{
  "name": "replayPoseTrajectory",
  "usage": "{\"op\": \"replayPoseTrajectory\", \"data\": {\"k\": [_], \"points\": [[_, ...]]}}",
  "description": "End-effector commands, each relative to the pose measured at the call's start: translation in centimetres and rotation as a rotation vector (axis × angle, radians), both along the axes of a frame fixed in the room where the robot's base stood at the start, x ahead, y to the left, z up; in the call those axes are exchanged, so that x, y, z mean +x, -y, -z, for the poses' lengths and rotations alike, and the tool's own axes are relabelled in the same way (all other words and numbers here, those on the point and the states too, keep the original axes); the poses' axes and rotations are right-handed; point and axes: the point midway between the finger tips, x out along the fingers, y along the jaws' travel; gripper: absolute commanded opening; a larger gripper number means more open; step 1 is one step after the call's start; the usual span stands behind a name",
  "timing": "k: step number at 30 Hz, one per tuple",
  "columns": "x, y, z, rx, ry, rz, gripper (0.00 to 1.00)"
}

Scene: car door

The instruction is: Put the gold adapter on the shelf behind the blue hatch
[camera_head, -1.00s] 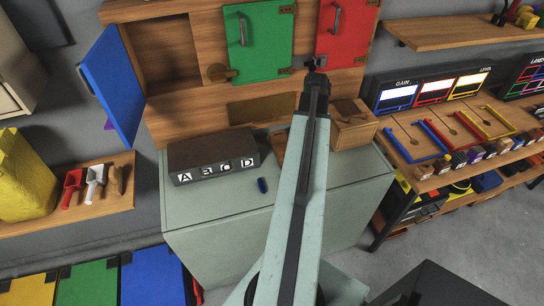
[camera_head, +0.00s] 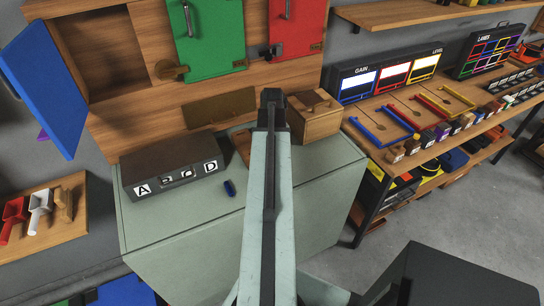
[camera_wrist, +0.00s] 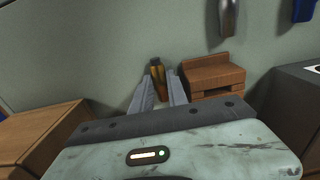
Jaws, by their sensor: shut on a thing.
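The blue hatch (camera_head: 48,88) stands swung open to the left in the head view. Behind it is an open wooden recess (camera_head: 103,52) with the shelf; no object shows in it. The gold adapter (camera_wrist: 158,80) is upright between the fingers of my gripper (camera_wrist: 162,92) in the wrist view, and the gripper is shut on it. Its lower part is hidden by the gripper. In the head view my arm hides the gripper and the adapter, above or near the grey-green cabinet.
A dark box with letters (camera_head: 172,165) and a blue piece (camera_head: 229,187) are on the cabinet left of my arm. A wooden box (camera_head: 315,115) is to its right. A green hatch (camera_head: 210,35) and a red hatch (camera_head: 297,25) are closed. A wooden stepped block (camera_wrist: 212,78) is close beside the gripper.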

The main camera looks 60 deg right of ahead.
Motion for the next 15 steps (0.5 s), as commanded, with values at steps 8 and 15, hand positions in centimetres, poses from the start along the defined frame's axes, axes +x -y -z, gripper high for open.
{"op": "replayPoseTrajectory", "data": {"k": [8,15], "points": [[0.03,-0.03,0.36,0.0,0.0,-0.001,0.22],[0.07,-0.04,0.23,0.0,0.0,-0.001,0.28]]}}
